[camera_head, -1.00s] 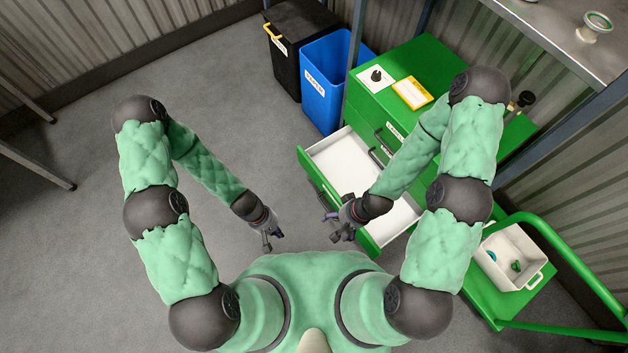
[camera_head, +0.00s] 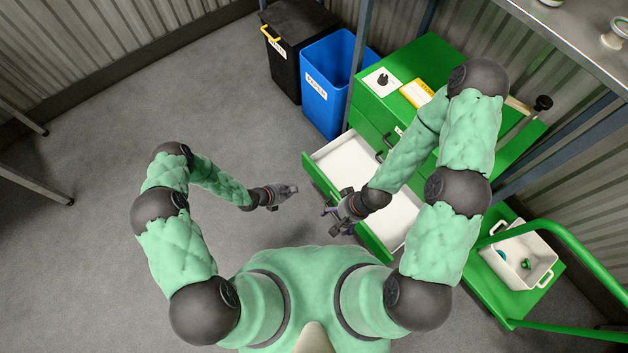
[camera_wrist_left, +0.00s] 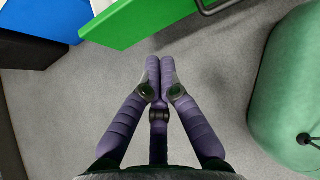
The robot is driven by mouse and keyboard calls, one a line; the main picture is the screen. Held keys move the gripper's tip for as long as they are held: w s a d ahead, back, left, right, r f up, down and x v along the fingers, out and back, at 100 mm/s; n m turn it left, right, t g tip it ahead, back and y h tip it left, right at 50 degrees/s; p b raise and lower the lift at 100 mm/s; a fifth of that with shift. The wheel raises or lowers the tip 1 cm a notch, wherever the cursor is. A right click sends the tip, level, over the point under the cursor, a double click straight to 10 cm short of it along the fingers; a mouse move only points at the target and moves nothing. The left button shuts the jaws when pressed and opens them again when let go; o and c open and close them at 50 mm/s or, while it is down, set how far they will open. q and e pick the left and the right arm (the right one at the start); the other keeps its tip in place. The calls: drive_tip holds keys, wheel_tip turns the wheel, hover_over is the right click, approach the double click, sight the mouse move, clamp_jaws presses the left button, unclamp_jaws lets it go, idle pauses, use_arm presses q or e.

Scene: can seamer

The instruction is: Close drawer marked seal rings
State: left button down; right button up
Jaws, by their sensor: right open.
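A drawer of the green cabinet stands open, with a white interior (camera_head: 346,160) and a green front (camera_head: 319,181). No label on it can be read, partly because my right arm covers the cabinet face. A green panel, apparently the drawer front, also shows at the top of the left wrist view (camera_wrist_left: 135,22). My right gripper (camera_head: 331,217) is open and empty, over or just in front of the drawer front; contact cannot be told. My left gripper (camera_head: 290,190) is left of the drawer front, apart from it. Its purple fingers (camera_wrist_left: 160,63) are together with nothing between them.
A blue bin (camera_head: 325,90) and a black bin (camera_head: 292,45) stand beyond the drawer. A yellow item (camera_head: 415,92) lies on the cabinet top (camera_head: 425,62). At right is a green cart (camera_head: 487,283) holding a white container (camera_head: 517,243). The floor at left is clear.

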use_arm(q)
drive_tip(key=b, duration=0.7)
approach(321, 179)
drive_tip(key=x, duration=0.5)
drive_tip(key=shift+w+f, duration=0.15)
drive_tip(key=shift+f, duration=0.15)
drive_tip(key=shift+d, duration=0.1)
